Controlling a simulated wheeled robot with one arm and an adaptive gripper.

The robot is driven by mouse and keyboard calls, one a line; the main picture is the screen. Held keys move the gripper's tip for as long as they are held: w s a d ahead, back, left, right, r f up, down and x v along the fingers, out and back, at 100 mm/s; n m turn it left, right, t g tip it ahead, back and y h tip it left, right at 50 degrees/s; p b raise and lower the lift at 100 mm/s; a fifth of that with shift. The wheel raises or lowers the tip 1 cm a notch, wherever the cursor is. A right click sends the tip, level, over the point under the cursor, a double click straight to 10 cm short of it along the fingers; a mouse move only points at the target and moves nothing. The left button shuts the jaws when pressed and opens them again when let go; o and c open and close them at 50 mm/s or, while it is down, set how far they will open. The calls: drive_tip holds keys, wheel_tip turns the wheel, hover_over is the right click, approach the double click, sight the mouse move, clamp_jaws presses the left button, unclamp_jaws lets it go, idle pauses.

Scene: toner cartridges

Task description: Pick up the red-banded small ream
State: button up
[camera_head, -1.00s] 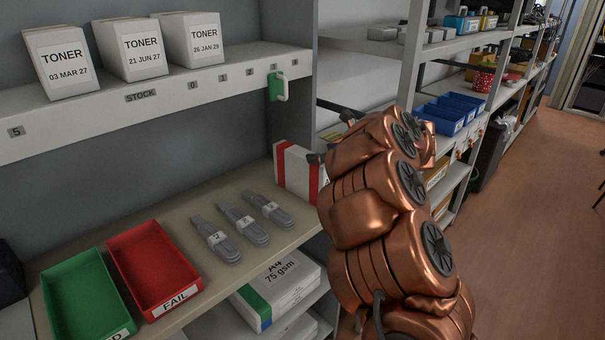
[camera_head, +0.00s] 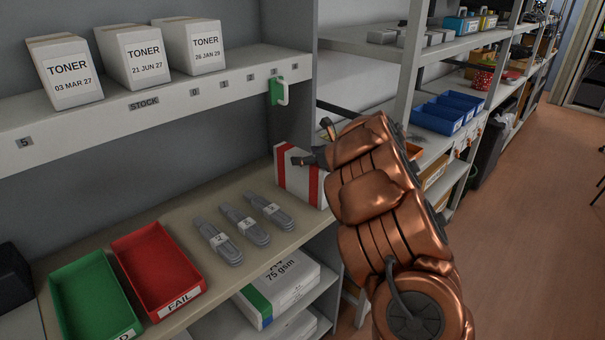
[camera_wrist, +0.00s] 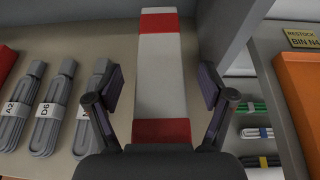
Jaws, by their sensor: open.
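The red-banded small ream (camera_head: 301,180) is a white pack with red bands. It stands upright at the right end of the counter, against the side panel. In the wrist view the ream (camera_wrist: 160,80) lies between the two fingers, with a red band at its far end and another at its near end. My gripper (camera_wrist: 161,92) is open, with a finger on each side of the ream and gaps showing on both sides. In the head view my gripper (camera_head: 311,146) is at the ream's top, and my copper arm hides part of the ream's right side.
Several grey cable bundles (camera_head: 243,226) lie left of the ream. A red FAIL tray (camera_head: 157,265) and a green tray (camera_head: 92,295) sit further left. A shelf panel (camera_wrist: 228,30) rises close on the ream's right. An A4 ream (camera_head: 280,290) lies on the shelf below.

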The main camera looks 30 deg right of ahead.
drive_tip(key=shift+c, duration=0.2)
clamp_jaws()
idle(0.5)
drive_tip(key=shift+r, duration=0.1)
